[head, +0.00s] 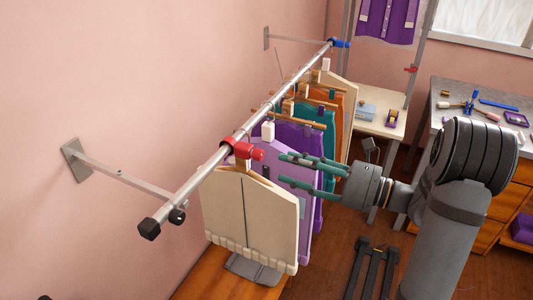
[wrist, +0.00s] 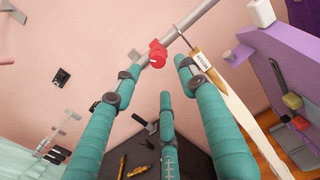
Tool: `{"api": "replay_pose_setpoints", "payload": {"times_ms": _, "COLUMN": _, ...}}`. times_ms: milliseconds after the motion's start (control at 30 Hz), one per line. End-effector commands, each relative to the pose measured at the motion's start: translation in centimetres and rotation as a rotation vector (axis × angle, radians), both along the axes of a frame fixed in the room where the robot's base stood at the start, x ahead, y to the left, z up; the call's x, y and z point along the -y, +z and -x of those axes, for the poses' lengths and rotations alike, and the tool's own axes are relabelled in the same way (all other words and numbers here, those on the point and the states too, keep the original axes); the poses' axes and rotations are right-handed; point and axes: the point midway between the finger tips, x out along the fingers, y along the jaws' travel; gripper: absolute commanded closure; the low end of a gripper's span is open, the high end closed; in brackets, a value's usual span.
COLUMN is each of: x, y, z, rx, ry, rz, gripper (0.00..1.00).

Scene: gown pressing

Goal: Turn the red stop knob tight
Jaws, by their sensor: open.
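The red stop knob (head: 257,154) sticks out from a red collar (head: 233,148) on the metal rail, above the cream gown at the front. In the wrist view the red knob (wrist: 157,52) shows beyond the fingertips, between the spread fingers. My gripper (head: 290,170) has teal fingers and is open, to the right of the knob and pointing at it. A gap shows between fingers and knob. In the wrist view my gripper (wrist: 155,90) holds nothing.
Several gowns hang along the rail (head: 190,195), with the cream gown (head: 235,215) nearest and a purple gown (head: 280,135) behind it, close to my fingers. A blue collar (head: 338,43) sits at the rail's far end. A grey workbench (head: 450,88) stands at right.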

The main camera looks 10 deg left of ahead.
Motion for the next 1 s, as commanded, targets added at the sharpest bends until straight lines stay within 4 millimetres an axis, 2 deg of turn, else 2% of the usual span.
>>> {"api": "replay_pose_setpoints", "payload": {"times_ms": 33, "x": -1.2, "y": 0.5, "z": 0.0, "rx": -0.003, "ry": 0.007, "rz": -0.001, "gripper": 0.58}}
{"api": "replay_pose_setpoints", "payload": {"times_ms": 200, "x": -4.1, "y": 0.4, "z": -0.7, "rx": -0.003, "ry": 0.004, "rz": -0.001, "gripper": 0.58}}
{"api": "replay_pose_setpoints", "payload": {"times_ms": 400, "x": -6.3, "y": 0.2, "z": -1.3, "rx": 0.0, "ry": 0.001, "rz": 0.0, "gripper": 0.58}}
{"api": "replay_pose_setpoints", "payload": {"times_ms": 767, "x": -6.8, "y": 0.0, "z": -1.4, "rx": 0.0, "ry": -0.001, "rz": 0.0, "gripper": 0.58}}
{"api": "replay_pose_setpoints", "payload": {"times_ms": 1000, "x": -6.8, "y": 0.0, "z": -1.4, "rx": 0.0, "ry": -0.001, "rz": 0.0, "gripper": 0.72}}
